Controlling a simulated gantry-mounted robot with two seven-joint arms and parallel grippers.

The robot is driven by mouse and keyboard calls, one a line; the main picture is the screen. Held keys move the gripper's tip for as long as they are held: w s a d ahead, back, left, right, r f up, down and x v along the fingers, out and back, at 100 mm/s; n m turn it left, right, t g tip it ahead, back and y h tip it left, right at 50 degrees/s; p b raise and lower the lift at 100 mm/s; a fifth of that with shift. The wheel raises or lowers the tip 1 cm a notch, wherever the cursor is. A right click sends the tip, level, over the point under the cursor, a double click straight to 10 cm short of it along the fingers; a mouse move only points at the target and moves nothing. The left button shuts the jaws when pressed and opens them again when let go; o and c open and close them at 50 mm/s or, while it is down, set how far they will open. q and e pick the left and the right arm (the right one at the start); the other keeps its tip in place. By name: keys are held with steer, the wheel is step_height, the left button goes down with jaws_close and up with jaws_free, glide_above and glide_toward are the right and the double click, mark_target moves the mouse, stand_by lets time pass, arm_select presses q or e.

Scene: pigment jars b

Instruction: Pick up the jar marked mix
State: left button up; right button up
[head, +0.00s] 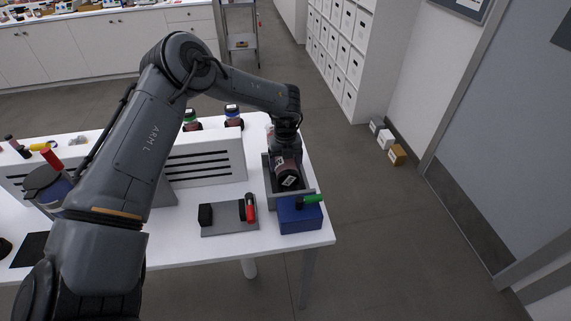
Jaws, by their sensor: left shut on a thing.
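My left gripper (285,150) points down at the right end of the white table and is shut on a jar. The held jar (288,175) is dark red-brown with a black and white patch on the side toward me. It looks tilted, and the patch is too small to read, so I cannot tell whether it says mix. The jar is over or inside a grey open bin (307,193); I cannot tell whether it touches the bin. My right gripper is not in view.
A green-topped jar (191,118) and a blue-topped jar (233,114) stand behind a white slotted box (205,160). A blue box (300,217) with a green-handled item stands in front of the bin. A grey tray (228,229) holds a red-and-black item.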

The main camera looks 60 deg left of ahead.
arm_select(q)
step_height(320, 180, up, 22)
steer(key=shift+f+p, duration=0.25)
steer(key=shift+p, duration=0.6)
step_height(320, 180, up, 14)
steer(key=p, duration=1.1)
steer(key=shift+r, duration=0.2)
